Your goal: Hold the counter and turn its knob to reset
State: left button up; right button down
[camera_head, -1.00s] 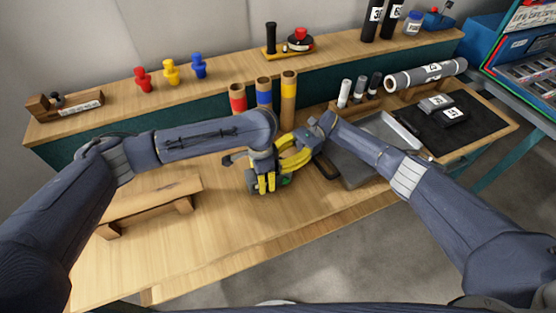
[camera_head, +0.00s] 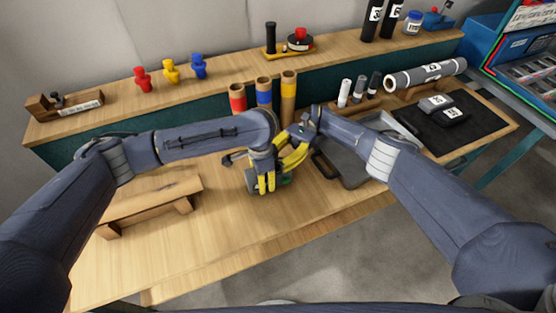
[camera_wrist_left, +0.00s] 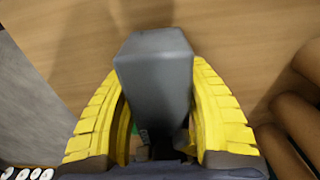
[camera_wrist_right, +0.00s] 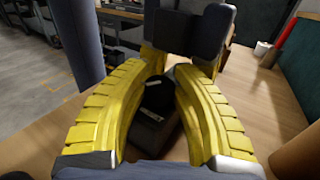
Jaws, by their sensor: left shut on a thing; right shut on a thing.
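The counter is a small grey box, held between the yellow fingers of my left gripper (camera_wrist_left: 155,115). The counter's grey end (camera_wrist_left: 155,65) fills the gap between them in the left wrist view. In the head view my left gripper (camera_head: 266,184) is low over the table and mostly covers the counter. My right gripper (camera_head: 288,160) comes in from the right, close beside it. In the right wrist view the dark counter body (camera_wrist_right: 150,128) shows between the right fingers, whose tips close together at its far end. The knob is hidden by those fingertips.
A low wooden stand (camera_head: 150,205) is at left. Tubes with red, blue and yellow bands (camera_head: 263,97) stand just behind the grippers. A grey tray (camera_head: 345,162) and a dark mat (camera_head: 460,125) lie at right. The front of the table is clear.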

jog(key=shift+d+f, duration=0.1)
jog(key=shift+f, duration=0.05)
jog(key=c, duration=1.3)
grip_release()
jog(key=shift+c, duration=0.2)
jog(key=shift+s+m+t+y, duration=0.1)
jog(key=shift+m+t+y, duration=0.2)
jog(key=shift+y, duration=0.3)
